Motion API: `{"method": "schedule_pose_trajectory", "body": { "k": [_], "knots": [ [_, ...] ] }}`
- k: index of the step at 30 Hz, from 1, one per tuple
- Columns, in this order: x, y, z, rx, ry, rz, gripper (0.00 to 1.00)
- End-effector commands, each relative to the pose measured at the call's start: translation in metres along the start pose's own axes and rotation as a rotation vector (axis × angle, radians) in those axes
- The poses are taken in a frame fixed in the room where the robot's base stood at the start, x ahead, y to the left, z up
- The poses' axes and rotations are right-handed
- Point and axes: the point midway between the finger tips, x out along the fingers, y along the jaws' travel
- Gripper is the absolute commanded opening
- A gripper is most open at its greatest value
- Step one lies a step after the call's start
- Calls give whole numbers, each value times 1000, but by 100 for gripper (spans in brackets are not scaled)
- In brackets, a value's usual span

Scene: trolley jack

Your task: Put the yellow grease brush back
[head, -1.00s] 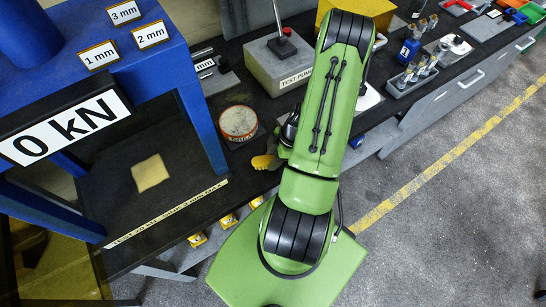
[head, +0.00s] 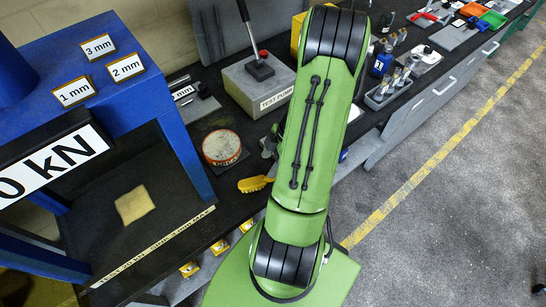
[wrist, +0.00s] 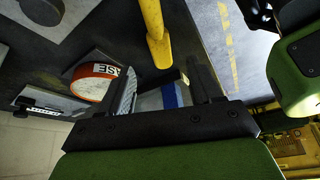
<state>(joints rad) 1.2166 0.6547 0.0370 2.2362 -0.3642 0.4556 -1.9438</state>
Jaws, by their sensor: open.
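The yellow grease brush (head: 256,183) lies by the front edge of the dark bench, right of the round grease tin (head: 222,147). In the wrist view a yellow bar with a rounded end, which looks like the brush (wrist: 154,30), reaches down from the top edge toward the gap between my fingers. My gripper (wrist: 162,68) is open, with nothing held between its fingers. The orange-banded tin (wrist: 82,86) is left of the fingers there. In the head view my green arm hides most of the gripper. I cannot tell the gap to the brush.
A blue press frame (head: 188,160) stands at the left. A grey test pump block (head: 262,88) is behind the tin. A tray of small parts (head: 388,94) and a blue bottle (head: 383,62) stand right of my arm.

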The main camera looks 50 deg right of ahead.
Motion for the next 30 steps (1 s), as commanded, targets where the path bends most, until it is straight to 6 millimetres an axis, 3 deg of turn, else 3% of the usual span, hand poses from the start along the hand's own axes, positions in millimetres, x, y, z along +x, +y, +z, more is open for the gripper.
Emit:
{"method": "schedule_pose_trajectory", "body": {
  "k": [3, 11, 14, 17, 20, 24, 27, 30],
  "knots": [
    [-15, 0, 0, -1, 1, 2, 64],
    [-24, 2, -8, 5, -15, -1, 64],
    [-43, 4, -42, 48, -82, 7, 64],
    [-70, -4, -96, 139, -171, 51, 64],
    [-96, -26, -150, 254, -223, 139, 64],
    [-131, -79, -211, 441, -187, 299, 64],
    [-150, -121, -233, 583, -88, 381, 64],
    [-161, -151, -240, 701, 13, 410, 64]
  ]
}}
